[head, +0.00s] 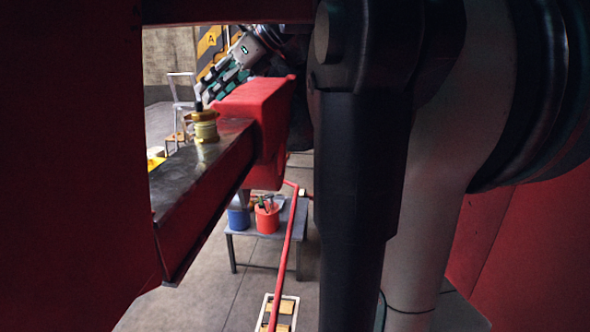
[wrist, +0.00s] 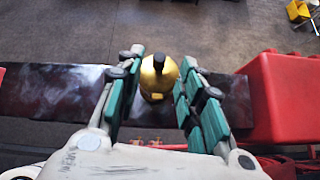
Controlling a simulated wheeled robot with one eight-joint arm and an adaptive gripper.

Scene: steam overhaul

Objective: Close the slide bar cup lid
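The brass slide bar cup (head: 206,128) stands upright on top of the slide bar (head: 190,178). In the wrist view the cup (wrist: 158,82) is a rounded golden shape with a dark knob (wrist: 159,63). I cannot tell how far its lid is open. My gripper (head: 204,92) is above and beyond the cup in the head view. In the wrist view my gripper (wrist: 157,75) is open, with its teal-padded fingers apart on either side of the cup. No clear contact shows. The bar (wrist: 55,92) also runs across the wrist view.
A red block (head: 255,100) sits on the bar just right of the cup; it also fills the right of the wrist view (wrist: 285,98). Red framework surrounds the head view. A low table (head: 257,234) with blue and red buckets stands below. A chair (head: 181,95) is behind.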

